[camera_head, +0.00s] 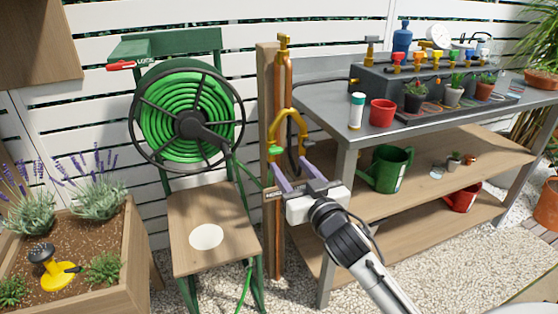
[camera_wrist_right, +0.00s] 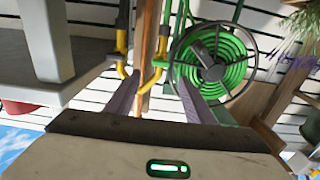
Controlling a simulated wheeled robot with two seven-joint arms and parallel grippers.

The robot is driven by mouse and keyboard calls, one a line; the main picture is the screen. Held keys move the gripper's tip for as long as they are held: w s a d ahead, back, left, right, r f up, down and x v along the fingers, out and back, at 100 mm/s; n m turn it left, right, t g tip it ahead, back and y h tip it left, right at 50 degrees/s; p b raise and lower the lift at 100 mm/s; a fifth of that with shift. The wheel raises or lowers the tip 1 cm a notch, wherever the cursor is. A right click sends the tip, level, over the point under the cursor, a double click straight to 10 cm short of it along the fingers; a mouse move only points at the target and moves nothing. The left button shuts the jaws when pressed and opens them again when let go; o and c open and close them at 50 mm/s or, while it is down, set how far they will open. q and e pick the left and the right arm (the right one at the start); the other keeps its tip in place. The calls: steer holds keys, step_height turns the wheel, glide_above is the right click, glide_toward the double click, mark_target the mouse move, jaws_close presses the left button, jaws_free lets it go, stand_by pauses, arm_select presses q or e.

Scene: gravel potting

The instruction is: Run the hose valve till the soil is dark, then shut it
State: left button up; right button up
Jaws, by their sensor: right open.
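A brass Y-shaped valve (camera_head: 290,122) sits on the copper pipe of a wooden post, with a small green part (camera_head: 275,150) on its left branch. Its yellow branches also show in the wrist view (camera_wrist_right: 121,50). My right gripper (camera_head: 289,164) is open and empty just below the valve, its two lilac fingers (camera_wrist_right: 156,80) pointing up at it and spread apart. I cannot tell whether they touch it. A planter (camera_head: 122,282) at lower left holds brown soil (camera_head: 90,238) and a yellow sprinkler with a grey head (camera_head: 60,274). My left gripper is out of view.
A green hose reel (camera_head: 160,125) hangs on a green stand left of the post (camera_head: 266,85). A metal-topped bench (camera_head: 330,97) stands to the right, with a red pot (camera_head: 382,112) and a white bottle (camera_head: 356,112). A green watering can (camera_head: 388,168) is on its shelf.

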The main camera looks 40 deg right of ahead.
mark_target(277, 151)
steer(key=b+x, duration=0.1)
steer(key=x, duration=0.7)
steer(key=shift+w, duration=0.1)
steer(key=shift+a, duration=0.1)
steer(key=c, duration=1)
